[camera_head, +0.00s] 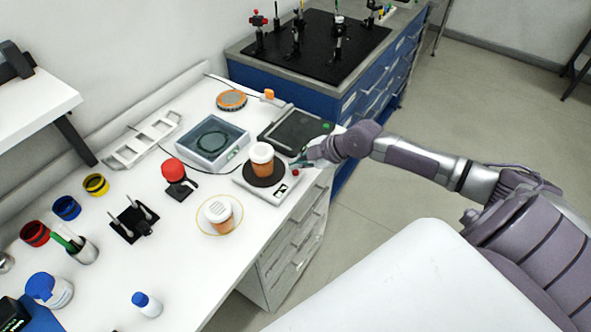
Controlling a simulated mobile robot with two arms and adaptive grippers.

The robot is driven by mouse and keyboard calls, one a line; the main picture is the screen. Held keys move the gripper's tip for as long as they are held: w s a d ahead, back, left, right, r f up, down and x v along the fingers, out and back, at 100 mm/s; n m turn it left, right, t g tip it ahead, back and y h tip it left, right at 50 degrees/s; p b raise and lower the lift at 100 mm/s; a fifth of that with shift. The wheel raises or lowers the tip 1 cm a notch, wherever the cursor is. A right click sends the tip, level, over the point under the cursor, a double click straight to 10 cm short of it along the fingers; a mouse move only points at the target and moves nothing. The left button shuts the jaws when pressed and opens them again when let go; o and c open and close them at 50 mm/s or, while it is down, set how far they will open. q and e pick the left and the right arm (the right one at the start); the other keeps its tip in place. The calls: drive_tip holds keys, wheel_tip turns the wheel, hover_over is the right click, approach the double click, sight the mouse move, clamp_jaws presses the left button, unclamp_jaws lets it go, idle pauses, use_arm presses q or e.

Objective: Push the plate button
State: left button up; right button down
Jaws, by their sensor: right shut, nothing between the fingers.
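The white plate device (250,192) stands at the right front edge of the bench, with a dark round plate on top. A brown jar with a white lid (262,160) stands on that plate. A small red button (295,172) shows at the device's right front corner, next to a black marking. My right gripper (302,163) is shut and empty, its fingertips just above and beside the red button. Whether they touch it cannot be told. My left gripper is not in view.
A second brown jar (219,213) stands in front of the device. A glass-topped box (212,143) and a dark flat instrument (292,130) stand behind. A red-topped stand (174,173) is to the left. The floor right of the bench is open.

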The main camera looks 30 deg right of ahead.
sight(298, 172)
drive_tip(key=shift+r+p, duration=2.25)
drive_tip(key=shift+r, duration=0.8)
